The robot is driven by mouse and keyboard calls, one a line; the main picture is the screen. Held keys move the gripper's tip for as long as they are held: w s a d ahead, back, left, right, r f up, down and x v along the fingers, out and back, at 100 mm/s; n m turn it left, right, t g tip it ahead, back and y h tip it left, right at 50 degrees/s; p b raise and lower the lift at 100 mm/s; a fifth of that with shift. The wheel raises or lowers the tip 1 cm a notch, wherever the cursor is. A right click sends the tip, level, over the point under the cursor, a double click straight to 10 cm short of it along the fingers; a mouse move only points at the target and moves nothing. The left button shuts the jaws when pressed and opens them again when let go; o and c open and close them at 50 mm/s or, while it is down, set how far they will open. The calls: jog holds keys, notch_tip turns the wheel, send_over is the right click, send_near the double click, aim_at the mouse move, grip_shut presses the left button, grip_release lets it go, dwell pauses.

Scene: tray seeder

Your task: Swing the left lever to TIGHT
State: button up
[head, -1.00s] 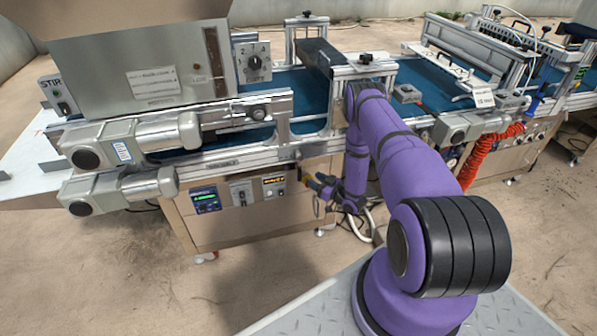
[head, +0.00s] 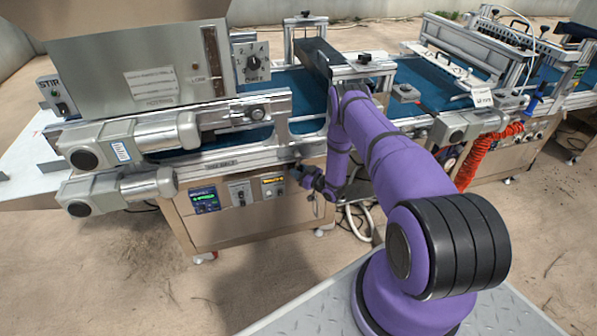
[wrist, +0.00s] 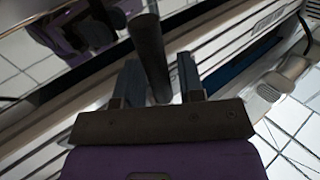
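My gripper (head: 297,171) is at the front of the seeder, just right of the cabinet's panel controls and below the conveyor rail. In the wrist view my gripper (wrist: 160,72) has its two fingers apart. A dark round bar (wrist: 149,42), which looks like a lever handle, runs between them, with a gap showing to the right finger. I cannot tell whether the bar touches the left finger. In the head view the lever is not clearly visible; my gripper and arm cover that spot. No TIGHT marking is readable.
The steel cabinet (head: 235,222) carries a green-lit display (head: 204,198), a switch (head: 240,193) and a yellow-lit display (head: 272,181). Two grey motors (head: 125,142) stick out at the left. A blue conveyor belt (head: 303,92) runs above. Open floor lies in front.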

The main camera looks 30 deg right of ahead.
grip_shut()
jog(key=shift+d, duration=0.1)
jog(key=shift+s+d+r+n+g+h, duration=0.35)
jog(key=shift+d+r+n+g+h, duration=0.95)
jog(key=shift+n, duration=0.55)
jog(key=shift+s+d+r+n+g+h, duration=0.3)
jog(key=shift+d+r+n+g+h, duration=0.7)
jog(key=shift+n+h, duration=0.75)
jog(key=shift+s+d+r+n+g+h, duration=0.35)
jog(key=shift+d+r+n+g+h, duration=0.75)
jog(key=shift+n, duration=0.9)
jog(key=shift+a+r+h, duration=0.1)
jog(key=shift+r+h, duration=0.05)
jog(key=shift+h, duration=0.1)
jog(key=shift+o, duration=1.3)
grip_release()
